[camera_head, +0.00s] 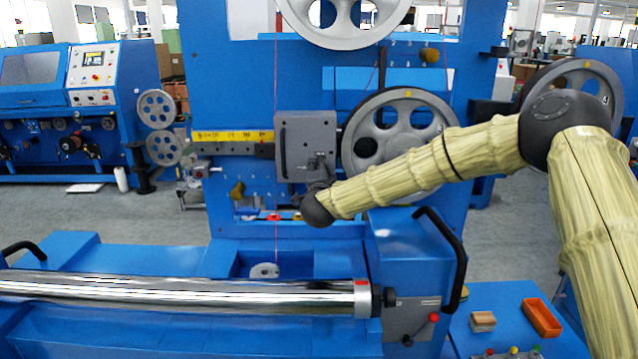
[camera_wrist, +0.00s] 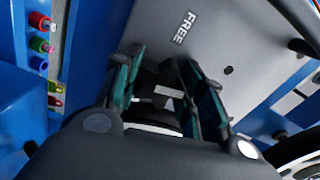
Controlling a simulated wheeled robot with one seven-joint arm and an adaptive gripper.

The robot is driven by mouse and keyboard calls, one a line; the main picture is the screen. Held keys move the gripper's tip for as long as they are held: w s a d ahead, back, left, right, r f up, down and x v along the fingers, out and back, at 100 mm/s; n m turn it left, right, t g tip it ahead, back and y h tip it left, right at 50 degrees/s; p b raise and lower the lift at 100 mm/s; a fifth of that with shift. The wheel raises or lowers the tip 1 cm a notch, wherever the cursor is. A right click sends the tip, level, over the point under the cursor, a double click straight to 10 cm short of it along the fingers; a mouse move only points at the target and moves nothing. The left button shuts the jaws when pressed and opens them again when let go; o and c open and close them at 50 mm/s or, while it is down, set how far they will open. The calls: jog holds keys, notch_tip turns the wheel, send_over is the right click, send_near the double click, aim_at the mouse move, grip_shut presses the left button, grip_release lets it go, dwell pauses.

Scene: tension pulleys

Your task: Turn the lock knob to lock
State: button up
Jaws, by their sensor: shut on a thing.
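A grey plate (camera_head: 302,138) is fixed to the blue upright in the head view, at the end of the yellow scale. The same plate (camera_wrist: 228,50) fills the upper right of the wrist view and bears the word FREE. My gripper (camera_wrist: 160,68) reaches the plate, its two dark teal fingers closed on either side of the dark lock knob (camera_wrist: 172,78). The knob is mostly hidden by the fingers. A small light label shows between them. In the head view my gripper (camera_head: 318,172) is small and dark against the lower part of the plate, and the knob cannot be made out.
Large grey pulleys stand above (camera_head: 345,18) and right (camera_head: 400,140) of the plate, with my arm across the right one. Red and green buttons (camera_wrist: 40,45) show left in the wrist view. A shiny roller (camera_head: 180,290) and an orange tray (camera_head: 542,317) are below.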

jog(key=shift+m+b, duration=1)
jog(key=shift+m, duration=0.1)
jog(key=shift+r, duration=0.1)
jog(key=shift+d, duration=0.1)
jog(key=o, duration=1.1)
jog(key=s, duration=1.2)
